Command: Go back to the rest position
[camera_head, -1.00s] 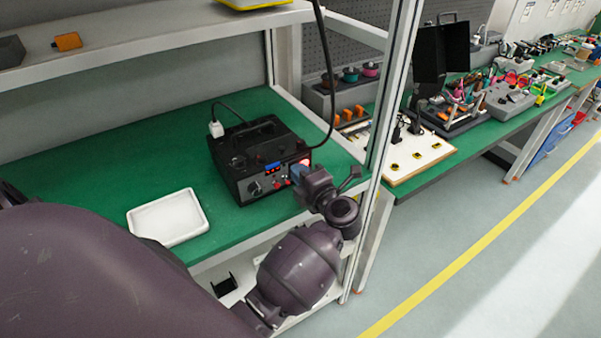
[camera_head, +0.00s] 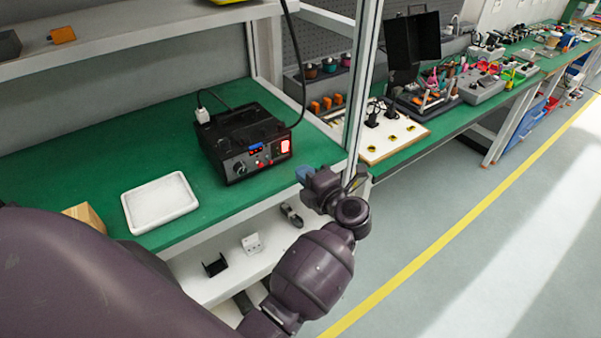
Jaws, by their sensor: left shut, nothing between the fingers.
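My left arm comes in from the left and ends in my left gripper (camera_head: 304,174), seen at an angle with a blue part at its tip. It is shut and empty, in front of the green bench's front edge. The black power unit (camera_head: 240,142) stands on the green bench (camera_head: 90,150), with a red lit switch, a small blue display and a white plug on its cable. The gripper is apart from it, to the lower right. My right gripper is not in view.
A white tray (camera_head: 128,209) lies on the bench left of the unit. A metal post (camera_head: 362,85) rises just right of the gripper. A lower white shelf (camera_head: 222,287) holds small parts. Another bench (camera_head: 440,128) with tools runs right; the floor (camera_head: 500,250) beyond is clear.

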